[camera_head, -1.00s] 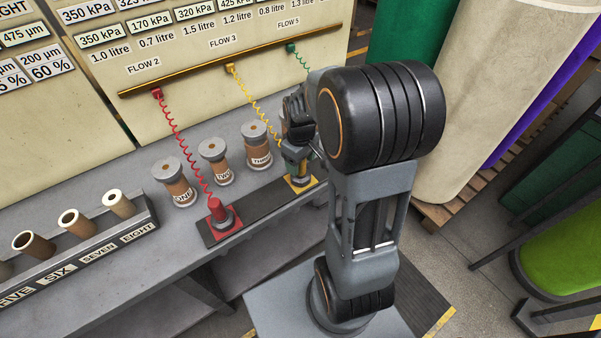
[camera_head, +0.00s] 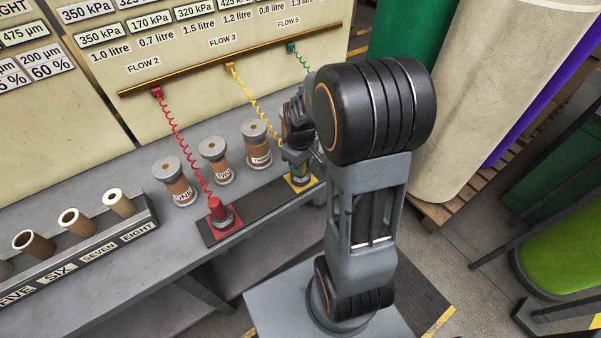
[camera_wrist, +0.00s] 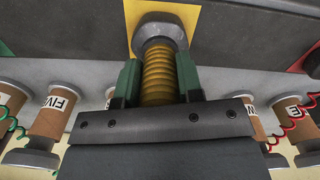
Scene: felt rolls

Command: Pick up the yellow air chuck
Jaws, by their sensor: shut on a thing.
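The yellow air chuck (camera_wrist: 158,76) is a ribbed yellow cylinder, large in the wrist view. My gripper (camera_wrist: 160,85) has its green-padded fingers on either side of it and is shut on it. The chuck's far end meets a grey metal holder (camera_wrist: 160,20) on a yellow plate (camera_wrist: 133,12). I cannot tell whether it is clear of that holder. In the head view my gripper (camera_head: 299,166) is over the yellow plate (camera_head: 301,185) and mostly hides the chuck. A yellow coiled hose (camera_head: 250,96) runs up from there to the brass rail.
A red chuck (camera_head: 217,208) stands to the left on the same dark strip (camera_head: 258,208), with a red coiled hose. Labelled spools (camera_head: 257,146) stand behind. A tube rack (camera_head: 95,240) is at left, a green hose (camera_head: 299,60) at the rail. Large felt rolls (camera_head: 490,90) stand right.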

